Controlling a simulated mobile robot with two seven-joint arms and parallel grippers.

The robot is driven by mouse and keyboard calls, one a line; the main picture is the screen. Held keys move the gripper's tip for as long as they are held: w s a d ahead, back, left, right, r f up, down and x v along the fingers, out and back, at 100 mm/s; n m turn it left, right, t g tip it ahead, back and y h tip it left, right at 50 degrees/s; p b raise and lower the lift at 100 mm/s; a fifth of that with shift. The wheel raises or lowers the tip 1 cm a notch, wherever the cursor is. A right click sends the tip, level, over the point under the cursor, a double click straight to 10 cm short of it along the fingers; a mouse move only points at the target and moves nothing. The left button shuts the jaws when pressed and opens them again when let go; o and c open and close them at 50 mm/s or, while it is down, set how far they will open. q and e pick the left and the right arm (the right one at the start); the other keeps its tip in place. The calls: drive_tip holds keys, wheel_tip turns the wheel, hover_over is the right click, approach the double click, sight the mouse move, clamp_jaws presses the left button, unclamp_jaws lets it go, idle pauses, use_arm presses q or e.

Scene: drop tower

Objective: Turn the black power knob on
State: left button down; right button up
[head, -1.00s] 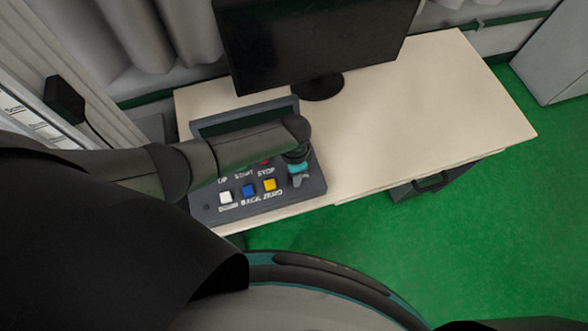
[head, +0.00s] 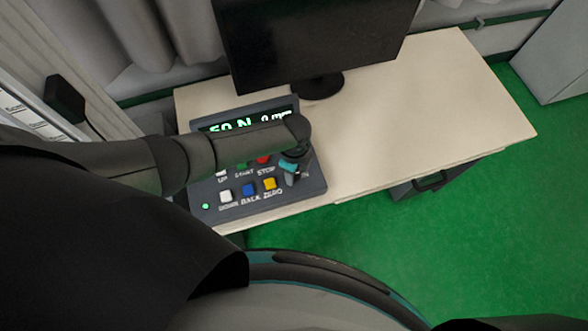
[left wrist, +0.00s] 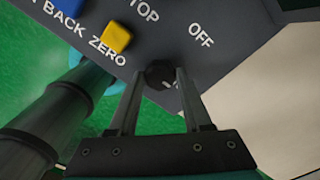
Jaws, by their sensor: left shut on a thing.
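The black power knob (left wrist: 160,74) is on the right side of the dark control panel (head: 270,208). In the left wrist view it sits between my left gripper's two fingers, which are shut on it. An "OFF" label shows beside it. In the head view my left gripper (head: 291,172) is at the panel's right side, below my wrist, and the knob is hidden there. The panel's display (head: 226,127) is lit and reads "50 N" and "0 mm". A small green light (head: 206,206) glows at the panel's lower left. My right gripper is not in view.
White, blue (head: 249,189) and yellow (head: 270,184) buttons, and a red STOP button (head: 263,160), sit left of the knob. A black monitor (head: 315,40) stands behind the panel. The pale desk (head: 430,110) is clear to the right.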

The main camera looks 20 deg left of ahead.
use_arm(q)
drive_tip(key=shift+m, duration=0.3)
drive_tip(key=shift+c, duration=1.7)
unclamp_jaws()
wheel_tip(320, 180, up, 15)
drive_tip(key=p, duration=0.3)
drive_tip(key=shift+r, duration=0.15)
